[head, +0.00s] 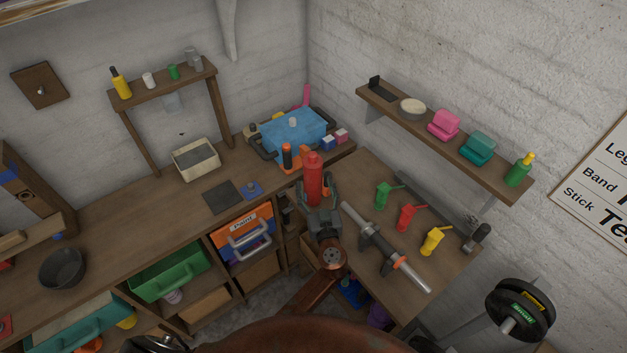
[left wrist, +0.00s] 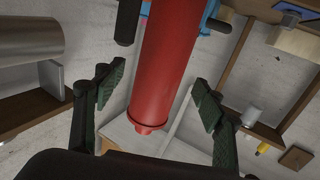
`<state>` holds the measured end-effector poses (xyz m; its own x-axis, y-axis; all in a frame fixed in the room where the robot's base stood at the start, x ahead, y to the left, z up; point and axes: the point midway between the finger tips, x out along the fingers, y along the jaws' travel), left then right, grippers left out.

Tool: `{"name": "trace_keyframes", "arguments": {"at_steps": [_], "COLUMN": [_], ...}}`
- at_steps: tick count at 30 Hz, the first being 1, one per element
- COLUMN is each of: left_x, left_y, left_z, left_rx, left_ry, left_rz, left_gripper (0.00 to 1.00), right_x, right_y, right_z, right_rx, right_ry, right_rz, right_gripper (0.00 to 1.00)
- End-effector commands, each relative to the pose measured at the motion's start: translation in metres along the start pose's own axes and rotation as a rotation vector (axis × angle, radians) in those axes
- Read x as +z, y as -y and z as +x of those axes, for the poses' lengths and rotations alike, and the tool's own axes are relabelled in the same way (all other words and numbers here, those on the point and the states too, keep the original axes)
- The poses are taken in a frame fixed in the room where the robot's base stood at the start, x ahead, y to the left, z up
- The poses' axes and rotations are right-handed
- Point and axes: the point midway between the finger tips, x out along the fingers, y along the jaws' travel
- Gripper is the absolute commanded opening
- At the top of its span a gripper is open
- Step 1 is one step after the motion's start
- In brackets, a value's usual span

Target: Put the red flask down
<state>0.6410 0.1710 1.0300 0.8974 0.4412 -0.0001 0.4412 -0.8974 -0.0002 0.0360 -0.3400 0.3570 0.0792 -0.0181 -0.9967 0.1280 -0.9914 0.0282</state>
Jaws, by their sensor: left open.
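The red flask (head: 313,180) stands upright at the inner corner of the wooden workbench (head: 120,225) in the head view. In the left wrist view the flask (left wrist: 165,65) appears upside down, with its narrower cap end toward the bottom of the picture. My left gripper (head: 319,197) is at the flask, its fingers on either side of it. In the left wrist view the left gripper (left wrist: 158,95) is open, with a visible gap between each finger pad and the flask. The flask's base is hidden in both views. My right gripper is not in view.
The bench further left has free room.

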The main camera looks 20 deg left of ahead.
Motion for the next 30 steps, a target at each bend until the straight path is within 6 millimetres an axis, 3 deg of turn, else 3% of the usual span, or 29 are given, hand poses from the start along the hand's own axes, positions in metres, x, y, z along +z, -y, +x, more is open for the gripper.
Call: {"name": "trace_keyframes", "arguments": {"at_steps": [4, 9, 17, 30], "left_x": [-0.008, -0.005, -0.004, -0.004], "left_y": [-0.001, -0.001, -0.001, -0.001], "left_z": [0.024, 0.042, 0.045, 0.044], "left_rx": [-0.001, 0.0, 0.0, 0.0], "left_ry": [-0.002, -0.001, 0.0, 0.0], "left_rz": [0.002, 0.002, 0.0, 0.0], "left_gripper": [0.64, 0.64, 0.64, 0.34], "right_x": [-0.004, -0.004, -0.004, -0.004], "right_y": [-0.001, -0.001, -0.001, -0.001], "right_z": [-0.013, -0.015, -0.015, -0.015], "right_rx": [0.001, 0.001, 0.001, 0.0], "right_ry": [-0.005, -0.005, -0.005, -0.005], "right_rz": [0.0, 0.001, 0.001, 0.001], "right_gripper": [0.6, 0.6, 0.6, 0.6]}}
